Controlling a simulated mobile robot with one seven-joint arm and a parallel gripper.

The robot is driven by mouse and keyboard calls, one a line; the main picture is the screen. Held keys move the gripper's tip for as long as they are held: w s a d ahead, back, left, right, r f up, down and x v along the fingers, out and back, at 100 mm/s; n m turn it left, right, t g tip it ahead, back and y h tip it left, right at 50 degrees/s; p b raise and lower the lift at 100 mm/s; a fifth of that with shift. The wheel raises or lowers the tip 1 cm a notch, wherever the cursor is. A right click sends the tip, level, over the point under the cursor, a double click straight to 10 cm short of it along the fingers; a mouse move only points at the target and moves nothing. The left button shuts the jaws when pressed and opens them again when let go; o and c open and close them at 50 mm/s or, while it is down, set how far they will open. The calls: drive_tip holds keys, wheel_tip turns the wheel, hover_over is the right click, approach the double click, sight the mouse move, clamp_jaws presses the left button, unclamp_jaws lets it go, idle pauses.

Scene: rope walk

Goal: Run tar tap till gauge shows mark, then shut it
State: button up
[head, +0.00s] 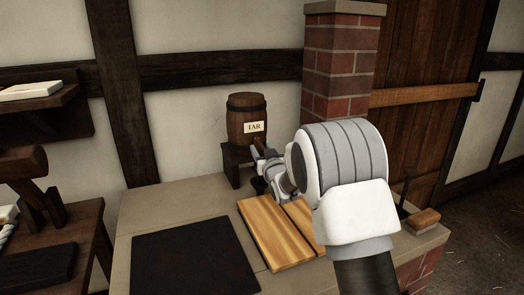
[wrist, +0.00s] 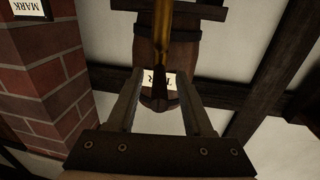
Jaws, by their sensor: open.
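The wooden tar barrel (head: 246,112), with a white TAR label (head: 255,127), sits on a dark stand (head: 235,162) at the back of the bench. In the wrist view the barrel (wrist: 184,56) is upside down behind a brass upright part (wrist: 163,28) and a dark piece, apparently the tap. My gripper (head: 259,148) is at the barrel's front, below the label. In the wrist view its fingers (wrist: 160,88) are apart, on either side of the dark piece; contact is unclear. A MARK label (wrist: 29,10) shows at the upper left. No gauge level is readable.
A brick pillar (head: 338,70) stands right of the barrel. Wooden boards (head: 267,235) and a black mat (head: 192,258) lie on the bench in front. A wooden block (head: 424,218) is at its right corner. A dark side table (head: 85,245) stands at left.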

clamp_jaws()
idle(1.3)
